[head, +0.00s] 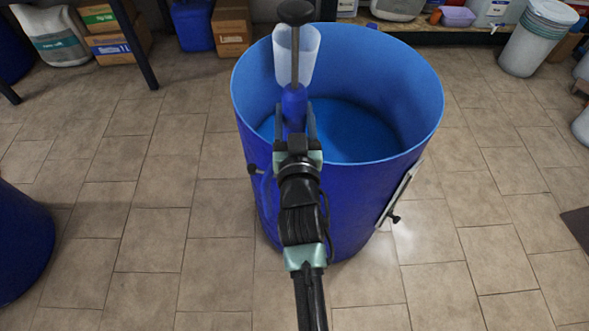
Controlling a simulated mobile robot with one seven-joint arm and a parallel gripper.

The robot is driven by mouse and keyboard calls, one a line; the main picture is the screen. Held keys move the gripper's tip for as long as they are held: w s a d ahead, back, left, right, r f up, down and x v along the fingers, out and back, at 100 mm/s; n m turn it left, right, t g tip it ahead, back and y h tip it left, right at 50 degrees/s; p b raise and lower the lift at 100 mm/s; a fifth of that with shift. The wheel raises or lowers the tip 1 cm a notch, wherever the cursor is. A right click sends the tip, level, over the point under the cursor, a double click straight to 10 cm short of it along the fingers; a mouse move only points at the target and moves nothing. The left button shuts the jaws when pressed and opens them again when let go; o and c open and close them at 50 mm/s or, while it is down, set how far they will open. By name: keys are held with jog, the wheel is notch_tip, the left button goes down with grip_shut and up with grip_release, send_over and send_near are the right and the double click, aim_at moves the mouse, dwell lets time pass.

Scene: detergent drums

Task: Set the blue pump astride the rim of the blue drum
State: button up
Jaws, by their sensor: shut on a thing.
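The blue drum (390,195) stands open-topped on the tiled floor in the head view, its lighter blue inside and bottom showing. My gripper (295,128) is shut on the blue pump (293,104), over the near left part of the drum. The pump is upright, with a grey rod rising to a dark knob at the top. A blue curved piece with a dark end shows outside the drum's near left wall. My gripper and arm hide the near rim, so I cannot tell whether the pump touches it.
A whitish translucent cup (308,50) shows behind the pump's rod at the drum's far side. A pale panel (402,190) with a dark knob is on the drum's right side. Another blue drum (20,245) stands at left. Boxes (122,45) and containers line the back. Floor between is clear.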

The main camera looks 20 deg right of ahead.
aim_at(294, 113)
grip_shut()
jog(key=shift+r+p, duration=1.15)
jog(key=shift+r, duration=0.35)
